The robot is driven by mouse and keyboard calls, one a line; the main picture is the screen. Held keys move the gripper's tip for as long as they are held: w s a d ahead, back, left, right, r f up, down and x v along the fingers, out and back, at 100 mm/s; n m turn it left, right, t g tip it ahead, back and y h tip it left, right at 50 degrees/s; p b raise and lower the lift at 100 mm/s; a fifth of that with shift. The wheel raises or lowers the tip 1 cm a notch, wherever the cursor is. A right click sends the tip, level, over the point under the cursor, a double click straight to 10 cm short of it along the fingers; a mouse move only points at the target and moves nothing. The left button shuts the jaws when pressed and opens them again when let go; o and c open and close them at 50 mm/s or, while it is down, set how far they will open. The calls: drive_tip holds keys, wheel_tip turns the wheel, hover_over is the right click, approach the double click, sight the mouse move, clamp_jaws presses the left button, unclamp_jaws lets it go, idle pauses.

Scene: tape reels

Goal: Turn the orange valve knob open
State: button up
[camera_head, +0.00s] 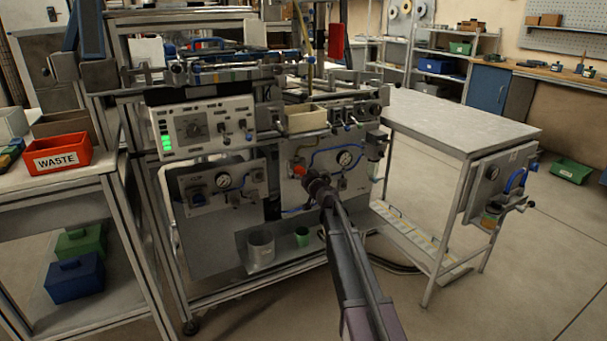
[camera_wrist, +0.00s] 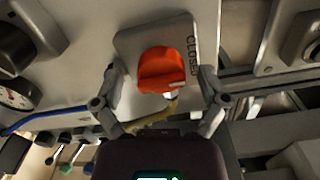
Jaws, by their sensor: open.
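The orange valve knob (camera_wrist: 162,69) sits on a grey plate (camera_wrist: 133,42) marked CLOSED in the wrist view. A small orange spot that looks like this knob (camera_head: 299,170) shows on the machine's front panel in the head view. My gripper (camera_wrist: 159,80) is open, with one finger to the left and one to the right of the knob. Gaps show between the knob and both fingers, and nothing is held. In the head view my gripper (camera_head: 318,184) is in front of the panel, close to the knob; its fingers are hard to make out there.
A pressure gauge (camera_head: 344,158) and blue tubing are close to the knob. A control box (camera_head: 202,127) with green lights is up and left. A metal cup (camera_head: 261,247) and a green cup (camera_head: 302,237) stand on the shelf below. A grey table (camera_head: 450,120) is at right.

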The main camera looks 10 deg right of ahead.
drive_tip(key=c, duration=1.1)
drive_tip(key=shift+d, duration=0.25)
drive_tip(key=shift+c, duration=0.2)
drive_tip(key=shift+a, duration=0.1)
